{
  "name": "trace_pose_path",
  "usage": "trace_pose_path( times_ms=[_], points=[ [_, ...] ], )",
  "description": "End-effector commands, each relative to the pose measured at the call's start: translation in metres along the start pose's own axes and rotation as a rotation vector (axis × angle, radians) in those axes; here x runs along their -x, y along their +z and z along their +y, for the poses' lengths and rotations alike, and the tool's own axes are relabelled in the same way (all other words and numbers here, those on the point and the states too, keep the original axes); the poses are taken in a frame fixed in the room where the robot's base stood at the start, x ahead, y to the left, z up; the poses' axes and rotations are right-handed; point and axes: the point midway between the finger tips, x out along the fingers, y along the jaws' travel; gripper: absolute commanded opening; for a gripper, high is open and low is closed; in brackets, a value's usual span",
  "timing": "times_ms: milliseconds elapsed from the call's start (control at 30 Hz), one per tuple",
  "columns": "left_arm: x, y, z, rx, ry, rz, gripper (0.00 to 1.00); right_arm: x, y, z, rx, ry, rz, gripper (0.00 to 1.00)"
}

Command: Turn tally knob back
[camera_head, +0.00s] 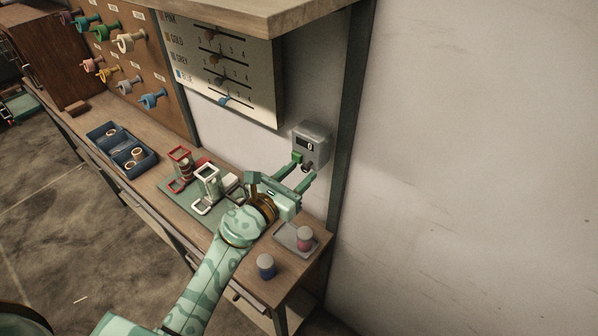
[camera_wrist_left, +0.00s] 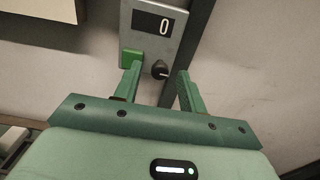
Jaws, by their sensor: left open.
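The grey tally box (camera_head: 311,143) is mounted on the wall above the right end of the bench. In the left wrist view its display (camera_wrist_left: 158,24) reads 0. Below the display are a green button (camera_wrist_left: 130,56) at left and the dark round tally knob (camera_wrist_left: 160,70) with a pale pointer mark facing right. My left gripper (camera_head: 304,168) is open and reaches to the lower part of the box. In the left wrist view the fingers stand either side of the knob, with gaps showing; contact is not visible. My right gripper is not in view.
A board with sliders (camera_head: 228,65) hangs left of the box; a shelf overhangs above.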

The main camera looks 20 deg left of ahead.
Motion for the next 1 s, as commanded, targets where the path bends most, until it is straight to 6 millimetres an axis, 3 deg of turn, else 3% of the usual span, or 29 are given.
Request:
trace_pose_path(
  times_ms=[333, 367, 500, 1000],
  points=[
    [-0.0063, 0.0002, 0.0001, 0.000, 0.000, 0.000, 0.41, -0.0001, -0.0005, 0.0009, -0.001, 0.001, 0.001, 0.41],
    [-0.0063, 0.0002, 0.0001, 0.000, 0.000, 0.000, 0.38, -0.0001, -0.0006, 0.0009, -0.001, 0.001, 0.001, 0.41],
    [-0.0062, 0.0002, 0.0002, 0.000, 0.000, 0.000, 0.00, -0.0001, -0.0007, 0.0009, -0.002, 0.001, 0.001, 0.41],
    [-0.0060, 0.0013, 0.0006, 0.099, 0.001, 0.000, 0.00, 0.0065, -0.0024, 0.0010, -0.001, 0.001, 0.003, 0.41]
  ],
)
